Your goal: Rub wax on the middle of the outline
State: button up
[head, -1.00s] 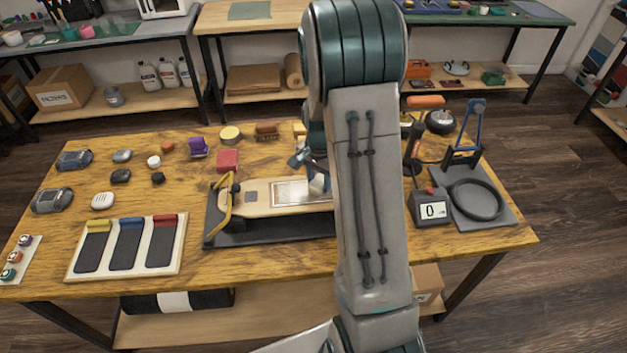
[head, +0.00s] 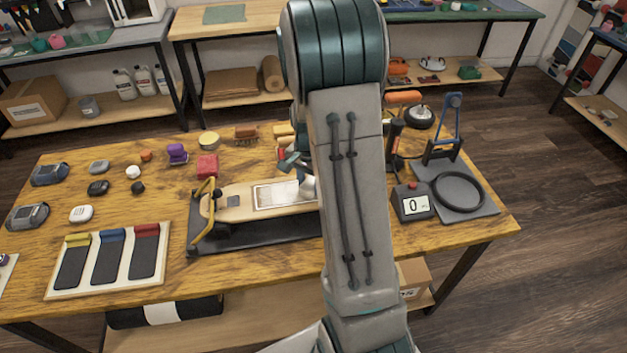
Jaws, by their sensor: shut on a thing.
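A wooden skateboard deck (head: 235,203) lies on a dark stand on the table, with a yellow clamp (head: 203,211) at its left end. A pale rectangular outline (head: 277,195) is marked on the deck. My gripper (head: 308,186) is over the right end of the outline, partly hidden behind my arm. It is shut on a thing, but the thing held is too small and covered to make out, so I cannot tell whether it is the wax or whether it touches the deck. The right part of the deck is hidden by my arm.
A red block (head: 208,166), a purple item (head: 177,153) and a round yellow tin (head: 209,141) stand behind the deck. A tray (head: 107,284) with three dark strips lies front left. A scale display (head: 413,204) and a black ring (head: 459,191) are right of my arm.

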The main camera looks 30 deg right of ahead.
aim_at(277, 197)
jog(key=shift+w+a+f, duration=0.1)
jog(key=shift+w+a, duration=0.15)
jog(key=shift+a, duration=0.75)
jog(key=shift+w+a+r, duration=0.1)
jog(key=shift+w+a, duration=0.2)
jog(key=shift+a, duration=0.7)
jog(key=shift+w+a+f, duration=0.1)
jog(key=shift+w+a, duration=0.15)
jog(key=shift+a, duration=0.75)
